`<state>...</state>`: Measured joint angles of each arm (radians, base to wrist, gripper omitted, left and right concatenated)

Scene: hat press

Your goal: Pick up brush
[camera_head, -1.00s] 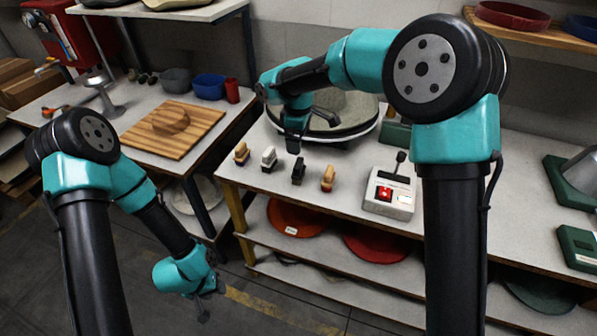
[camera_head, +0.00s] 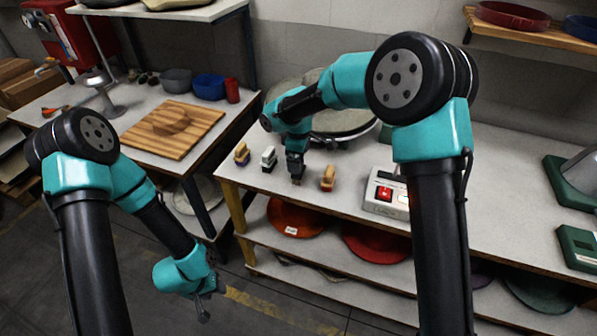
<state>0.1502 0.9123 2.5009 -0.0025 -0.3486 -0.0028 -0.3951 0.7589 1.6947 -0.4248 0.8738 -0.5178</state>
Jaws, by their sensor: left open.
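Several small brushes stand in a row on the white table. A tan brush with a dark base (camera_head: 241,154) is at the left, a white brush (camera_head: 269,158) is beside it, and an orange-tan brush (camera_head: 328,178) is at the right. My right gripper (camera_head: 297,178) reaches down between the white and orange-tan brushes, at the place of the black brush. It hides the black brush almost fully, and I cannot tell whether its jaws are closed on it. My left gripper (camera_head: 205,302) is open and empty, hanging low over the floor, away from the brushes.
A control box (camera_head: 386,196) with a red button stands right of the brushes, partly behind my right arm. A round press plate (camera_head: 345,124) is behind them. Red and orange hats (camera_head: 296,217) lie on the shelf below. A wooden board (camera_head: 172,130) is on the left table.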

